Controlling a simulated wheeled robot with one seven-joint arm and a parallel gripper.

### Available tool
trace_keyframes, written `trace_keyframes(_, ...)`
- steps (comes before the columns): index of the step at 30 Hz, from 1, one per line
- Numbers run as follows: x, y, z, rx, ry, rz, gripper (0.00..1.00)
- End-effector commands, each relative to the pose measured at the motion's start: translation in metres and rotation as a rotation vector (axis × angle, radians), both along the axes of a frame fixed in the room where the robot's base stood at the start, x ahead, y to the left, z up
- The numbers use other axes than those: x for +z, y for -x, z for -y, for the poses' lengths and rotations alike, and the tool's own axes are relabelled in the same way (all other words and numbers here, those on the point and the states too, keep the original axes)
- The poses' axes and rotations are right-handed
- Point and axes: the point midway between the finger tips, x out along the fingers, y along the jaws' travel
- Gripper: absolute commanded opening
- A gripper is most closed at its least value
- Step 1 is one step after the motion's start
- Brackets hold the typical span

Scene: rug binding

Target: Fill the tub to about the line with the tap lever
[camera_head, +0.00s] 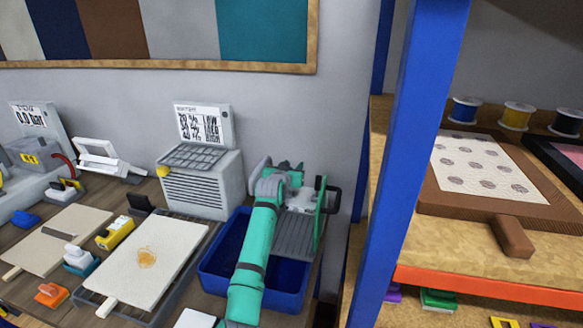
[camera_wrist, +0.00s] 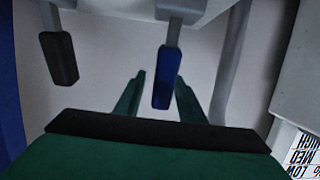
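The blue tub (camera_head: 222,272) stands on the bench in the head view, partly hidden behind my arm; its water level and any line inside cannot be made out. In the wrist view a blue-gripped lever (camera_wrist: 167,78) hangs from a grey stem. A black-gripped lever (camera_wrist: 58,58) is to its left. My gripper (camera_wrist: 160,82) is open, its two green fingers apart. The blue grip appears between them in the picture, closer to the right finger; contact cannot be told. In the head view my arm reaches over the tub and hides the levers.
A white vented box (camera_head: 203,184) with a printed card stands left of the tub. A pale framed board (camera_head: 147,266) lies on the bench further left. A blue shelf post (camera_head: 408,150) rises close on the right, with shelves beyond.

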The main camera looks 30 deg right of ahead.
Motion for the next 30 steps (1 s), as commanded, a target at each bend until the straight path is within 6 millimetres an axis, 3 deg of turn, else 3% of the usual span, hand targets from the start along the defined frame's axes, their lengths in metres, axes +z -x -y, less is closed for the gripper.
trace_keyframes(10,0.002,0.008,-0.010,0.001,0.002,0.000,0.36)
trace_keyframes(30,0.024,0.072,-0.069,0.001,0.001,0.000,0.36)
